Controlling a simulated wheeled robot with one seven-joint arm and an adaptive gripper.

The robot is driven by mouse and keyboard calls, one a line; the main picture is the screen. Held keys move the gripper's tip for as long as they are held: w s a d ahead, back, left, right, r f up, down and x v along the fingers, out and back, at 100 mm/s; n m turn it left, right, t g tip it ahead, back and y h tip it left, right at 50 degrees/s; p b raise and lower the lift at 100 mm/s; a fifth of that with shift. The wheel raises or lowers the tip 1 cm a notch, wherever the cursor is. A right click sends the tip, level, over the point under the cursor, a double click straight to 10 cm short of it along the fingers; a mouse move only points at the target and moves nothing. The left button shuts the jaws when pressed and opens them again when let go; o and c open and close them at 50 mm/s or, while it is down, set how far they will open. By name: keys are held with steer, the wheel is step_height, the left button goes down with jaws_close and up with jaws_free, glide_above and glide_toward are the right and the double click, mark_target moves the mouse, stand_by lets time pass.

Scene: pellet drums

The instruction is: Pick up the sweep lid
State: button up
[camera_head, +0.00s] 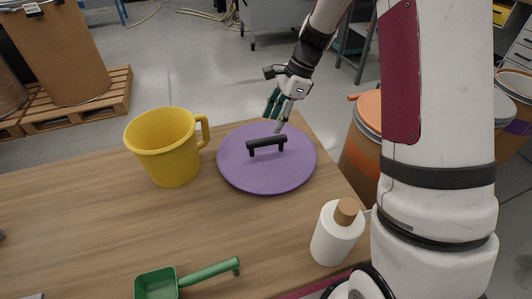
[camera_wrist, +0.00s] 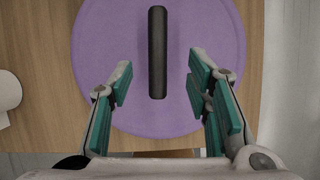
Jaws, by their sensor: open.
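The sweep lid (camera_head: 238,172) is a round purple disc with a raised black bar handle (camera_head: 267,146). It lies flat on the wooden table near the far right corner. In the wrist view the purple lid (camera_wrist: 105,50) fills the upper middle, and its black handle (camera_wrist: 157,52) runs lengthwise up the picture. My gripper (camera_head: 276,112) is above the far edge of the lid. Its green-padded fingers (camera_wrist: 160,88) are open and empty, one on each side of the handle's line. The fingers look apart from the handle.
A yellow pitcher (camera_head: 165,150) stands left of the lid. A green scoop (camera_head: 160,284) lies at the table's front. A white bottle with a brown cap (camera_head: 335,238) stands near the right edge. An orange-lidded drum (camera_head: 362,150) is beyond the table. The table's left middle is clear.

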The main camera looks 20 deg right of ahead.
mark_target(268, 138)
steer(key=x, duration=0.3)
steer(key=shift+d+x, duration=0.15)
steer(key=shift+x, duration=1.2)
steer(key=shift+d+x, duration=0.1)
steer(key=shift+x, duration=1.2)
steer(key=shift+s+f, duration=0.15)
steer(key=shift+s, duration=0.05)
steer(key=shift+c, duration=0.4)
jaws_close()
